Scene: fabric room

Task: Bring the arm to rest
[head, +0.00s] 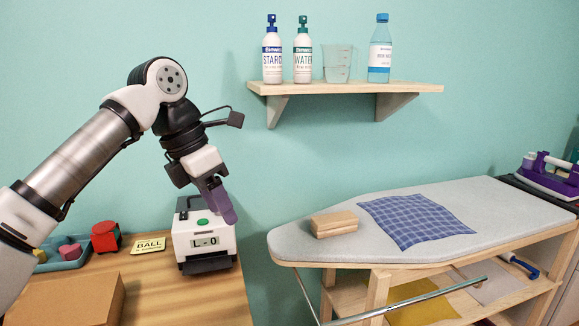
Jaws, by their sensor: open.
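My gripper (222,205), with purple fingers, points down and to the right. It is at the small white and black device (203,258), whose display reads "L - 0" and which has a green button (202,222). The fingers overlap the device's upper right side in the head view; I cannot tell whether they touch it. I see nothing held in the gripper, and its finger gap is hard to make out from this angle. The arm is bent, reaching over the wooden table (160,283).
A cardboard box (72,302), a red object (105,237), a blue tray (62,262) and a yellow card (149,245) lie on the table. The ironing board (290,242) bears a wooden block (334,224) and blue checked cloth (415,220). Bottles stand on the wall shelf (345,88).

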